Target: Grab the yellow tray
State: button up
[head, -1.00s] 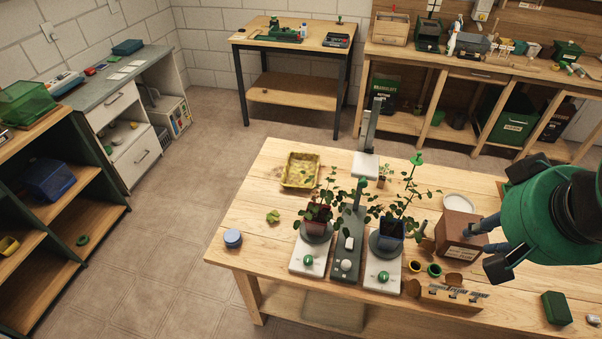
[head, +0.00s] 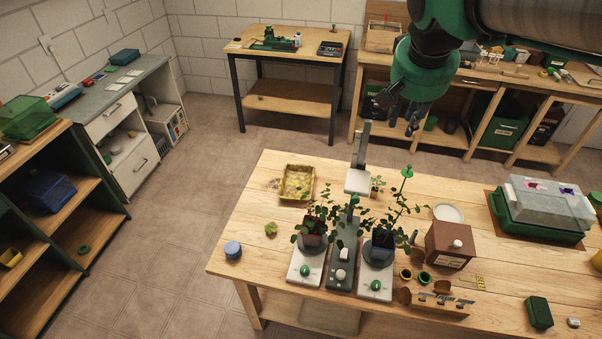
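The yellow tray (head: 297,197) lies flat at the back left of the near wooden table (head: 243,234). It is shallow, with a worn, stained inside, and nothing covers it. My gripper (head: 402,122) hangs in the air at the upper right, fingers pointing down, well apart from the tray, to its right in the picture. It looks empty. Its fingers are dark and small in the view, so I cannot tell how wide apart they are.
Two potted plants (head: 313,236) on white-based stands and a grey upright post (head: 360,150) stand right of the tray. A brown box (head: 450,244) and a green case with a clear lid (head: 540,209) are farther right. The table left of the tray is mostly clear.

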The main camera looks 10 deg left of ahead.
jog(key=w+a+f+p, duration=0.2)
jog(key=w+a+p, duration=0.3)
jog(key=w+a, duration=1.1)
jog(key=w+a+f+p, duration=0.1)
jog(key=a+f, duration=0.2)
jog(key=a, duration=0.4)
jog(key=w+a+f+n+p, duration=0.1)
jog(key=a+f+p, duration=0.15)
jog(key=a, duration=0.45)
jog(key=w+a+f, duration=0.2)
jog(key=a+f, duration=0.1)
jog(key=a, duration=0.5)
notch_tip(320, 180, down, 29)
jog(key=shift+s+f+h, duration=0.15)
jog(key=shift+f+h, duration=0.05)
jog(key=shift+h, duration=0.2)
jog(key=shift+x, duration=4.3)
jog(key=shift+f, duration=0.1)
